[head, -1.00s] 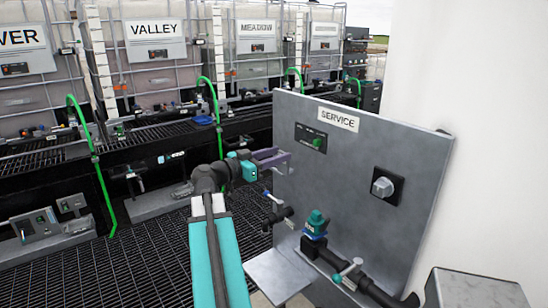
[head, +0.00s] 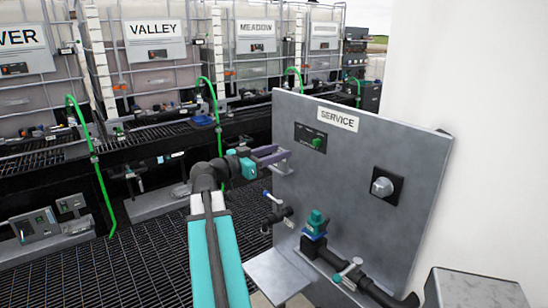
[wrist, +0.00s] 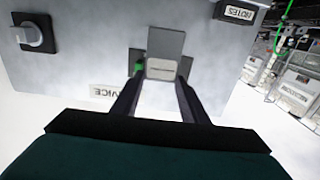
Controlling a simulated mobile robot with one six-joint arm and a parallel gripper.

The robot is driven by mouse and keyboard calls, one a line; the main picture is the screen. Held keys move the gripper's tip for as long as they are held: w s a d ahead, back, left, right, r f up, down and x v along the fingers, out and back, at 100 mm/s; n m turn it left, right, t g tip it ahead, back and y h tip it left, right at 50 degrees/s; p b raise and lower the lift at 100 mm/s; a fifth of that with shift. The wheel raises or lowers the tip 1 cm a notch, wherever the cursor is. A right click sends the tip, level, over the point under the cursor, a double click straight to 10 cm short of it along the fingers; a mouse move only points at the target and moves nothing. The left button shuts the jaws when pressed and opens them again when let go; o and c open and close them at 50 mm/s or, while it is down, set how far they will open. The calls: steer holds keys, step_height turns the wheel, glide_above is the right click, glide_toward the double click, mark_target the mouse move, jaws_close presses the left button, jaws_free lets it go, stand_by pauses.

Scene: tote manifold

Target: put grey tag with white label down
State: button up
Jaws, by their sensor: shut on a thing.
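My gripper (head: 276,155) is held out at the left part of the grey SERVICE panel (head: 360,190), close to its face. In the wrist view, my gripper (wrist: 160,78) is shut on the grey tag with white label (wrist: 166,42). The tag's grey part extends beyond the fingertips, and its pale label lies between them. The label's writing is too small to read. In the head view the tag is hard to make out at the fingertips. I cannot tell whether it touches the panel.
The panel carries a box with a green button (head: 318,142), a rotary knob (head: 382,187) and a pipe with a teal-topped valve (head: 316,222). A small grey shelf (head: 278,276) juts out below. A NOTES plate (wrist: 236,12) shows in the wrist view. Caged totes stand behind.

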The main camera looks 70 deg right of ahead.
steer(key=shift+r, duration=0.55)
